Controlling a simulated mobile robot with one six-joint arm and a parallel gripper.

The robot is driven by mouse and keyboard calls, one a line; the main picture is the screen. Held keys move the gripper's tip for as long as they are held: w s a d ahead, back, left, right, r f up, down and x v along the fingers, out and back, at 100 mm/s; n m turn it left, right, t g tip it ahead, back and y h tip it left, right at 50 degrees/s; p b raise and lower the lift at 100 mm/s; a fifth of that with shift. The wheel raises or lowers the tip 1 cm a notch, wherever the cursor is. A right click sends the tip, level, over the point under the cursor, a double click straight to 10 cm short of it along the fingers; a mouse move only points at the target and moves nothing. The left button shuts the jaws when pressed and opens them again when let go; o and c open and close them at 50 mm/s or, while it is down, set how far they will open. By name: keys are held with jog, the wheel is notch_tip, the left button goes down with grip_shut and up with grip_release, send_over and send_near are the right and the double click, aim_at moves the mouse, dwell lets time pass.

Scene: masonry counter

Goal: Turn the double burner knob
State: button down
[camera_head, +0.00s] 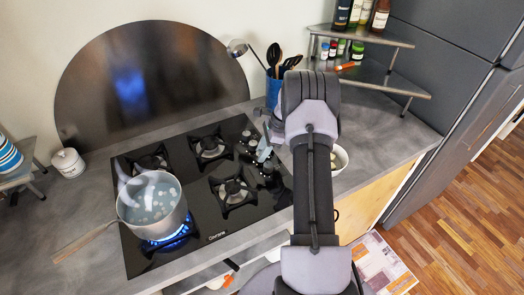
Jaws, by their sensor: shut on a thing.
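The black gas cooktop (200,225) is set in the grey counter, with a column of dark knobs (248,133) along its right side. My gripper (263,155) is at this knob column, reaching in from the right. Its fingers are shut on one knob, which they mostly cover. I cannot tell from the picture which burner that knob serves or how far it is turned. Other knobs (268,181) show in front of and behind the gripper. The front left burner has a blue flame (168,238); no flame shows on the others.
A steaming saucepan (151,210) stands over the flame, its handle pointing front left. A white bowl (340,158) is right of my arm. A corner shelf (385,78) holds bottles and jars.

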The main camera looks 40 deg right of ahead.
jog(key=shift+n+g, duration=0.3)
jog(key=shift+n, duration=0.5)
jog(key=c, duration=1)
grip_release()
jog(key=p+v, duration=0.1)
jog(key=v, duration=0.4)
jog(key=p+v, duration=0.1)
jog(key=v, duration=0.5)
jog(key=p+v, duration=0.1)
jog(key=v, duration=0.5)
jog(key=shift+w+d+r+p, duration=0.15)
jog(key=shift+w+d+p, duration=0.05)
jog(key=shift+d+p, duration=0.2)
